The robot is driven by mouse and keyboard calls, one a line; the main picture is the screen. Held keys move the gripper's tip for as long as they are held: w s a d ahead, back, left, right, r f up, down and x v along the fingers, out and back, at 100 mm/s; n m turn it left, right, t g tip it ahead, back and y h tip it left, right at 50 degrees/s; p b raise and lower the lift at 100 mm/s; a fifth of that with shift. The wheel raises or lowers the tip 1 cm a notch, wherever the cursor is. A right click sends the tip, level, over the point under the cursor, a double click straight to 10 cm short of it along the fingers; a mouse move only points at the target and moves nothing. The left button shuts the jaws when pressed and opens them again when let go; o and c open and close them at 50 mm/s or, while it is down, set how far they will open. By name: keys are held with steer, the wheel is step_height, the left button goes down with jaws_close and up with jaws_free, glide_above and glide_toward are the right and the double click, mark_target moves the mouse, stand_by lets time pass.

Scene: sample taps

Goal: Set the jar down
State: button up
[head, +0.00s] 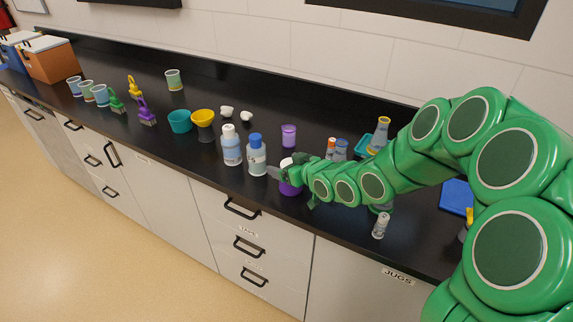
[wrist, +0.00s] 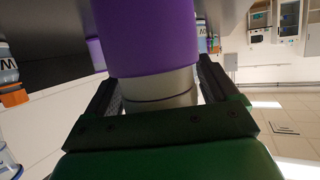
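The jar (head: 290,189) has a purple body and a white upper part. In the head view it is at my gripper (head: 284,174), partly hidden by the green fingers. In the wrist view the jar (wrist: 147,40) fills the upper middle. Its white part lies between the two fingers of my gripper (wrist: 160,92), which look closed against it on both sides. The jar is over the front half of the black counter (head: 215,165). I cannot tell whether its base touches the counter.
A blue-capped bottle (head: 256,156) and a white-capped bottle (head: 231,146) stand close left of the jar. A purple cup (head: 289,136) stands behind it. A small grey bottle (head: 380,226) stands at the front right. Bare counter lies in front of the bottles.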

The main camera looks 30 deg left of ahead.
stand_by(0.3)
steer(key=shift+r, duration=0.2)
steer(key=shift+s+d+r, duration=0.1)
steer(key=shift+d+r, duration=0.05)
steer(key=shift+d, duration=0.2)
steer(key=shift+v, duration=5.55)
